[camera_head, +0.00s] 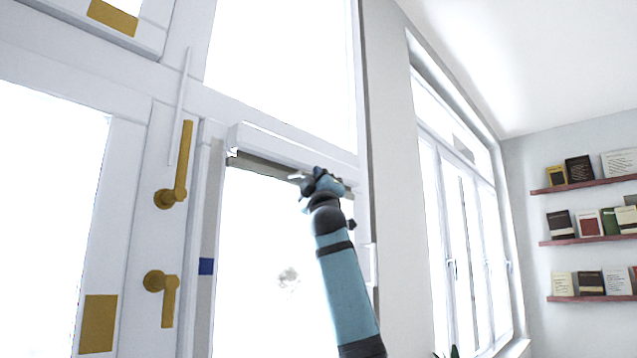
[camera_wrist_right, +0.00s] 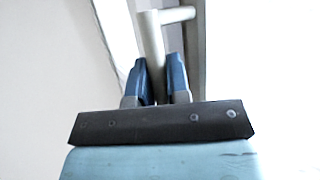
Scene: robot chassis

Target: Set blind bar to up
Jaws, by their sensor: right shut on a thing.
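The blind bar (camera_head: 262,165) is a grey strip just under the white casing at the top of the window. The right part of it is hidden behind my right gripper (camera_head: 308,181). In the right wrist view, the fingers of my right gripper (camera_wrist_right: 160,80) are shut on a pale handle of the blind bar (camera_wrist_right: 149,40), a rod with a short crosspiece at its top. My right arm reaches up to it from below. My left gripper is not in view.
The white casing (camera_head: 290,143) runs above the bar. A door with gold handles (camera_head: 182,165) stands to the left. Another window (camera_head: 465,215) and shelves with books (camera_head: 588,240) are to the right. The bright pane below the bar is uncovered.

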